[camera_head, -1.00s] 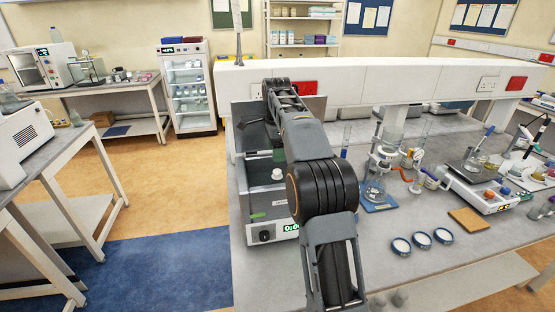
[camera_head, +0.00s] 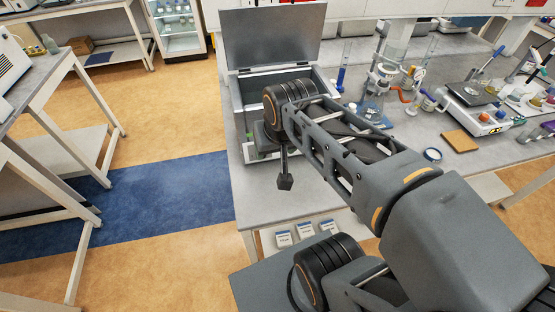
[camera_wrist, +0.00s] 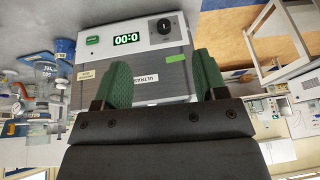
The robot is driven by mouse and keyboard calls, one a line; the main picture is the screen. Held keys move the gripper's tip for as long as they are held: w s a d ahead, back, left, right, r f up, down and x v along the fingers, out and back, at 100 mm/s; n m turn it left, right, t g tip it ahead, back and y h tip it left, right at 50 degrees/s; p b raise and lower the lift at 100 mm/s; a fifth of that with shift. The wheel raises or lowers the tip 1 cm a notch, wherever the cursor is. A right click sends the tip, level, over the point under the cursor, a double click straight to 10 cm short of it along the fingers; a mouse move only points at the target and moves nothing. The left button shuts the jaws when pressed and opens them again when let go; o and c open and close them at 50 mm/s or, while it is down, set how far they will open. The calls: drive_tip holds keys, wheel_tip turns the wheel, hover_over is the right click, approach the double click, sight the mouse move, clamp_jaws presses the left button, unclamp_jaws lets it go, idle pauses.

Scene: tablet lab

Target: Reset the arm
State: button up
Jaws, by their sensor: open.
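My arm crosses the head view from the lower right, its elbow raised and bent beside the bench. My gripper (camera_wrist: 164,72) shows in the wrist view with its two green fingers apart and nothing between them. It faces the front of a grey box labelled "ULTRAS…" (camera_wrist: 150,36), which appears upside down with a lit display and a black knob. In the head view the same box (camera_head: 236,95) stands on the bench with its metal lid (camera_head: 272,38) raised; my arm hides much of its front. The fingers cannot be made out clearly in the head view.
Several small labelled boxes (camera_head: 305,229) sit below the front edge. The floor left of the bench is clear, with a blue strip (camera_head: 170,200).

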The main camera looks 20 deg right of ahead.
drive_tip(key=shift+s+a+f+n, duration=0.2)
drive_tip(key=shift+s+f+n, duration=0.7)
drive_tip(key=shift+s+f, duration=0.25)
idle(0.5)
